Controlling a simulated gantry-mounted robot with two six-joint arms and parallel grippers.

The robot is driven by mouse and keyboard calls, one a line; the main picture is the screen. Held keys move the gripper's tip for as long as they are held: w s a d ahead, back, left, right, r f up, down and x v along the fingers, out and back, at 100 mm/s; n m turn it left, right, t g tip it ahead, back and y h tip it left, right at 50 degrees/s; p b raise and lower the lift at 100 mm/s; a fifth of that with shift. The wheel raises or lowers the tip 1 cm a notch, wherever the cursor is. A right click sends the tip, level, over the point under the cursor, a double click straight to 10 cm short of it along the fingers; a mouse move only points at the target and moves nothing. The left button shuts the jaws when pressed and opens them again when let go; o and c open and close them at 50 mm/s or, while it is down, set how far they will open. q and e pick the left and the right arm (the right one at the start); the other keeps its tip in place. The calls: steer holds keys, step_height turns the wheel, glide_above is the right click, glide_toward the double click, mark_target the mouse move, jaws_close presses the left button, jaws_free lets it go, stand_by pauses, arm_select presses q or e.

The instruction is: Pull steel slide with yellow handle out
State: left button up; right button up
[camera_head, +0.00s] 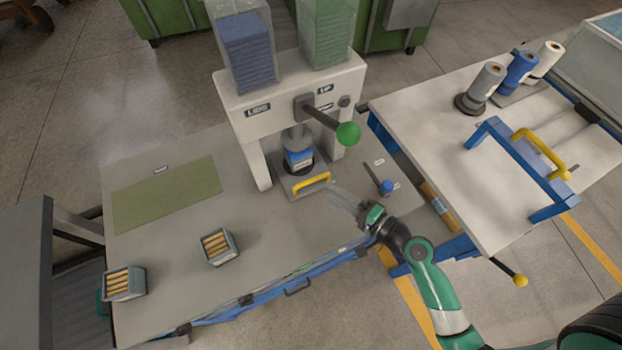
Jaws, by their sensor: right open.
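The steel slide (289,186) sits at the base of the white press, on the grey bench. Its yellow handle (311,184) faces the bench front. A blue and grey container (299,156) stands over the slide, under the press head. My right gripper (340,199) is open and empty, just right of the yellow handle and apart from it, with its fingers pointing left. My left gripper is not in view.
The press (250,125) has a lever with a green ball (348,133) above the slide. A blue knob (387,186) stands to the right. Two small boxes (218,245) (124,283) and a green mat (167,193) lie left. Bench in front of the handle is clear.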

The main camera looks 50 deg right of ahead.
mark_target(313, 179)
steer(key=w, duration=0.2)
steer(key=w+f, duration=0.1)
steer(key=w, duration=0.4)
steer(key=shift+w+a+f, duration=0.15)
steer(key=shift+w, duration=0.25)
jaws_close()
stand_by(0.8)
